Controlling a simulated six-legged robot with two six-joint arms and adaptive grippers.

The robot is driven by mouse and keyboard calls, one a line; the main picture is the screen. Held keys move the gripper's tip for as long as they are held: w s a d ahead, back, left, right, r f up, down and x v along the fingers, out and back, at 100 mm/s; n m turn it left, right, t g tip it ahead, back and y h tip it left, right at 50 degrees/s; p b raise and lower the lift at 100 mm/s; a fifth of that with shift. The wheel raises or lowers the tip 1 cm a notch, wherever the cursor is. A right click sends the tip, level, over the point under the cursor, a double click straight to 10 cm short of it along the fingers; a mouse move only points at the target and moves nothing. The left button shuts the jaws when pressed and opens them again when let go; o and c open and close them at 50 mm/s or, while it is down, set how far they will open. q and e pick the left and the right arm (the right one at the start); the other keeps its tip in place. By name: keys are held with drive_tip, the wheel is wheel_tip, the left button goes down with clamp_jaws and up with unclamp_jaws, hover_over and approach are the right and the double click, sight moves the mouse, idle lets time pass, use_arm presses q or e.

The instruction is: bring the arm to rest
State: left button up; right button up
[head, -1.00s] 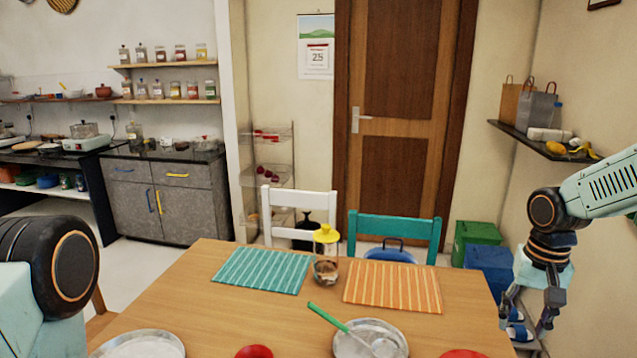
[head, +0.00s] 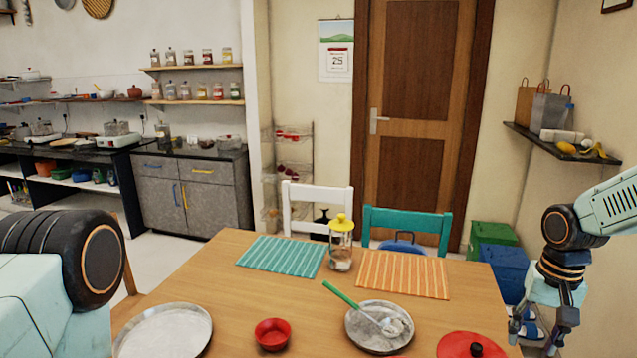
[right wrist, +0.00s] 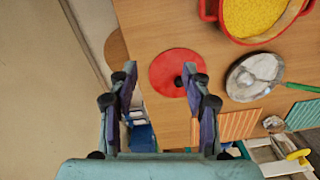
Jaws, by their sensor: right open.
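My right gripper (head: 537,335) hangs fingers down at the right side of the head view, beside the table's right edge. It is open and empty. In the right wrist view its two fingers (right wrist: 160,85) stand apart, with a red lid (right wrist: 176,72) on the table beyond them. My left arm shows only as a dark wheel-like joint and pale link at the lower left of the head view; the left gripper is out of the picture. No clay waterpot can be made out in either view.
The wooden table (head: 230,300) holds a steel plate (head: 165,335), a red bowl (head: 272,334), a plate with a green-handled spoon (head: 380,326), a jar with a yellow lid (head: 341,243) and two striped mats. A wall shelf (head: 560,146) is above the right arm. Bins stand behind it.

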drive_tip(key=s+a+f+n, duration=0.1)
drive_tip(key=s+a+f, duration=0.2)
drive_tip(key=a+f, duration=0.1)
drive_tip(key=s+a+f+n, duration=0.1)
drive_tip(key=s+a+f, duration=0.2)
drive_tip(key=a+f, duration=0.2)
drive_tip(key=s+a+f+y, duration=0.1)
drive_tip(key=s+a+f, duration=0.3)
drive_tip(key=f, duration=0.3)
drive_tip(key=shift+a+n, duration=0.15)
drive_tip(key=shift+n, duration=0.25)
drive_tip(key=s+a+f+n+h, duration=0.1)
drive_tip(key=s+a+f, duration=0.15)
drive_tip(key=s, duration=0.75)
drive_tip(key=s+a+f+n, duration=0.1)
drive_tip(key=s+f, duration=0.3)
drive_tip(key=s, duration=0.6)
use_arm(q)
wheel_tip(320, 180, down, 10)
drive_tip(key=b, duration=1)
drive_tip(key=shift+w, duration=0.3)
use_arm(e)
wheel_tip(320, 180, down, 9)
drive_tip(key=shift+a, duration=0.15)
